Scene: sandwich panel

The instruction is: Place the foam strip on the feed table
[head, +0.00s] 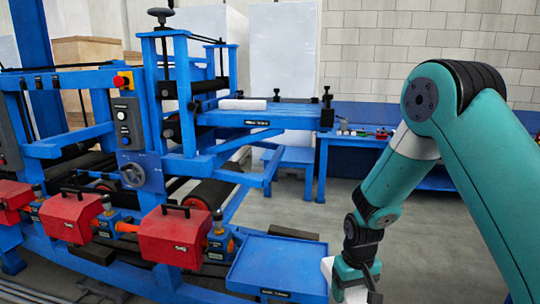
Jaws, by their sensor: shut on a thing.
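My gripper (357,282) is at the bottom, right of centre, pointing down. It is shut on a white piece, which looks like the foam strip (327,267); it shows on the left of the jaws and below them, partly hidden by them and cut off by the picture's lower edge. A raised blue table (290,115) with a dark label, which looks like the feed table, stands in front of the machine's rollers, up and left of my gripper. Another white strip (242,104) lies on its left part, by the rollers.
A low blue tray (278,262) with a label is just left of my gripper. Red boxes with handles (174,236) line the machine's front. A blue bench (372,142) with small items stands behind my arm. Grey floor between is clear.

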